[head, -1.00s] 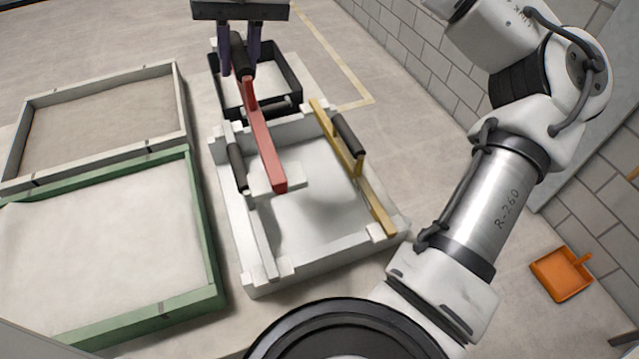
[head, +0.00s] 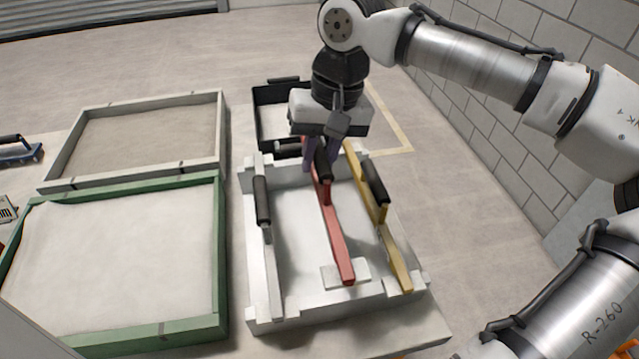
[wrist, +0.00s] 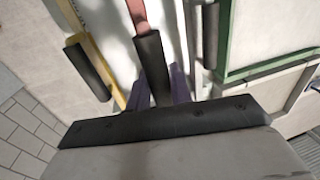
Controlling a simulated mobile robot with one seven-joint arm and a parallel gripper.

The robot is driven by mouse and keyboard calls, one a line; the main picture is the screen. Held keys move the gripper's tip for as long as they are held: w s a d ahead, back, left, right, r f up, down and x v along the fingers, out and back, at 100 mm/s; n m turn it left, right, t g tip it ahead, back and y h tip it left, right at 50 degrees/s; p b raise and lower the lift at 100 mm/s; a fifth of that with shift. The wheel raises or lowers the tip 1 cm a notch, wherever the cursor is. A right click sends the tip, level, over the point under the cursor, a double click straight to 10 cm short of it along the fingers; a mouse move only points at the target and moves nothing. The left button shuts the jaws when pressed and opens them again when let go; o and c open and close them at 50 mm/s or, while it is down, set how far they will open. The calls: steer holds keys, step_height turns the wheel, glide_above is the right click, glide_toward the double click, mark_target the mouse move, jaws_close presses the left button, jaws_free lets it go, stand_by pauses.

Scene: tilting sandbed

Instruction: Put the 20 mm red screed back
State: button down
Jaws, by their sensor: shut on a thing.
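The red screed (head: 336,234) is a long red bar with a black handle. My gripper (head: 320,165) is shut on its black handle, which also shows between the purple fingers in the wrist view (wrist: 157,92). The screed lies lengthwise over the middle of the white rack (head: 290,306), between a white screed (head: 270,262) on the left and a yellow screed (head: 392,245) on the right. Its near end is over a pale block on the rack's near side. I cannot tell whether it touches the rack. Its far end is partly hidden by my gripper.
The green-framed sandbed (head: 215,260) stands close left of the rack. A grey-framed bed (head: 130,181) lies behind it. A black bin (head: 262,112) stands just beyond the rack. A block wall runs along the right.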

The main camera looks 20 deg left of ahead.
mark_target(319, 186)
steer(key=shift+f, duration=3.25)
steer(key=shift+f, duration=0.4)
steer(key=c, duration=1.3)
jaws_free()
steer(key=shift+o, duration=0.2)
step_height(319, 186, up, 13)
steer(key=w+d, duration=0.1)
steer(key=d, duration=0.1)
steer(key=shift+w+f, duration=0.15)
steer(key=shift+f, duration=0.05)
